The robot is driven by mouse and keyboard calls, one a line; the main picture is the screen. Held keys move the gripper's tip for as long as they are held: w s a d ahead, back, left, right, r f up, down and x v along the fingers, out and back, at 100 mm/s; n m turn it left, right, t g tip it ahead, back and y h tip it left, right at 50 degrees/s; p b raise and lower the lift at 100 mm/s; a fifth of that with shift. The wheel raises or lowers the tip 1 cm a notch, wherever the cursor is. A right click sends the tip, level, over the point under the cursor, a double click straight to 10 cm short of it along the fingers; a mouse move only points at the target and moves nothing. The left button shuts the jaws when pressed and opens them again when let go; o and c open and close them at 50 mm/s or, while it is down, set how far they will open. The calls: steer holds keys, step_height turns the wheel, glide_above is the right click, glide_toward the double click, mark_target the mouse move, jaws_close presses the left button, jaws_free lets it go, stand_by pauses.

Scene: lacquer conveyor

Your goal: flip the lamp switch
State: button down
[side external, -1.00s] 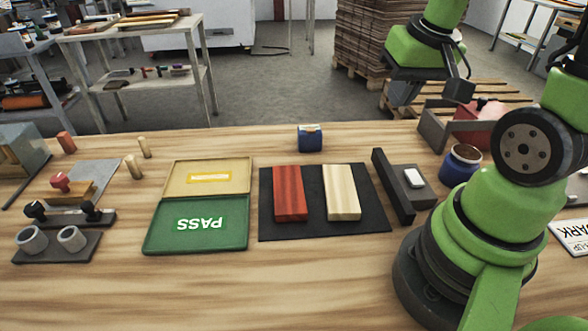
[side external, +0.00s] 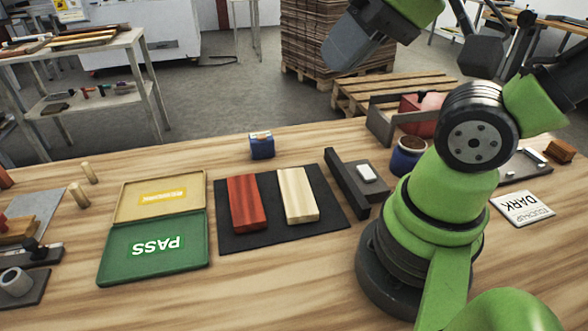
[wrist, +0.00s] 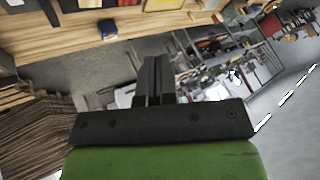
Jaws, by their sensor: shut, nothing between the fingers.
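A grey block with a white rocker (side external: 367,173), which looks like the lamp switch, sits on the table just right of a dark upright panel (side external: 350,184). Nothing touches it in the side view. I cannot make it out in the wrist view. My gripper (wrist: 155,62) has its two dark fingers together and empty. It is raised well above the table, pointing toward the room beyond the far table edge. In the side view its fingers cannot be made out.
A dark mat (side external: 240,242) holds a red block (side external: 246,204) and a pale block (side external: 297,195). A green PASS tray (side external: 112,268) lies left. A blue box (side external: 262,146) stands at the back edge, and a blue jar (side external: 407,156) stands right of the switch. A DARK card (side external: 522,208) lies right.

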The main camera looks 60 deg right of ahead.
steer(key=shift+d, duration=0.1)
steer(key=m+g+h, duration=0.2)
steer(key=m+g, duration=0.5)
steer(key=m, duration=1.6)
glide_above(369, 176)
step_height(369, 176, down, 13)
steer(key=shift+d, duration=0.1)
steer(key=shift+f, duration=0.1)
step_height(369, 176, down, 14)
steer(key=shift+s, duration=0.1)
steer(key=shift+f, duration=0.15)
